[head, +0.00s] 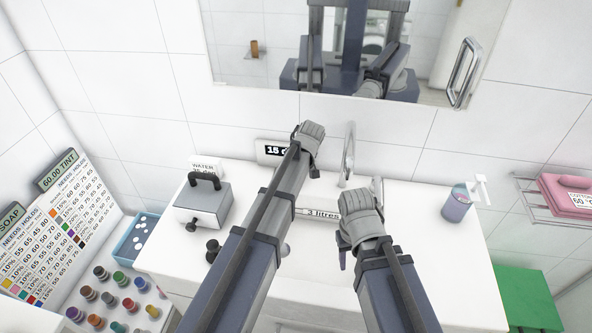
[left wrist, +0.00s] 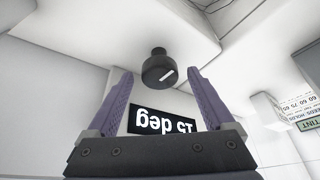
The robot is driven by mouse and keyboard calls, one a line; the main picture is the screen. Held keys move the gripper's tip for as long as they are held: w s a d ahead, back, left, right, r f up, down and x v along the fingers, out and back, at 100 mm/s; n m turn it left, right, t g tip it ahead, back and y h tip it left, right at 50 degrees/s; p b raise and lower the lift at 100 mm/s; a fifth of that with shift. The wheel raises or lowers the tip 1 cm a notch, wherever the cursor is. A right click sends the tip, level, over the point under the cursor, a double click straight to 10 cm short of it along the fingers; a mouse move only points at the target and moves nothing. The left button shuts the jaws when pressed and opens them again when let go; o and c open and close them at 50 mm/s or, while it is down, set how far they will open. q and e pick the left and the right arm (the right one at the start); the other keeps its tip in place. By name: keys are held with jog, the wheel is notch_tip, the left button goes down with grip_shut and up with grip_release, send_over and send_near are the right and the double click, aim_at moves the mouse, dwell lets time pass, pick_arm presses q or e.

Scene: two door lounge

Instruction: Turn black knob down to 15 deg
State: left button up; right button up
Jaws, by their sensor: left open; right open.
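The black knob (left wrist: 158,68) sits between and just beyond the fingertips of my left gripper (left wrist: 159,78) in the left wrist view. Its white mark is tilted. Both purple-grey fingers are open, with a gap to the knob on each side. A black display (left wrist: 163,121) beside the knob reads "15 deg", upside down in this view. In the head view my left gripper (head: 310,138) is at the wall display (head: 268,150), covering part of its text; the knob is hidden there. My right gripper (head: 361,222) is over the sink counter, away from the knob.
A tap (head: 348,155) stands just right of my left gripper. A grey box with a black handle (head: 203,205) and a small dark fitting (head: 212,248) are left of my left arm. A purple soap bottle (head: 457,204) stands at right. The mirror (head: 270,70) is above.

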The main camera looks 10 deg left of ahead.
pick_arm(q)
jog(key=shift+r, duration=0.15)
jog(key=p+v, duration=0.7)
jog(key=shift+s+r, duration=0.2)
jog(key=shift+r, duration=0.05)
jog(key=s+d+m+g, duration=0.1)
jog(key=s+d+m, duration=0.1)
jog(key=s, duration=0.6)
jog(key=s+d+f+m+g+h, duration=0.1)
jog(key=s+d+m, duration=0.1)
jog(key=s+m, duration=0.3)
jog(key=s+d+m+g, duration=0.1)
jog(key=s+m, duration=0.3)
jog(key=s, duration=0.9)
jog(key=shift+s+d+f+g+h, duration=0.2)
jog(key=shift+d+f+g+h, duration=0.15)
jog(key=shift+d, duration=0.4)
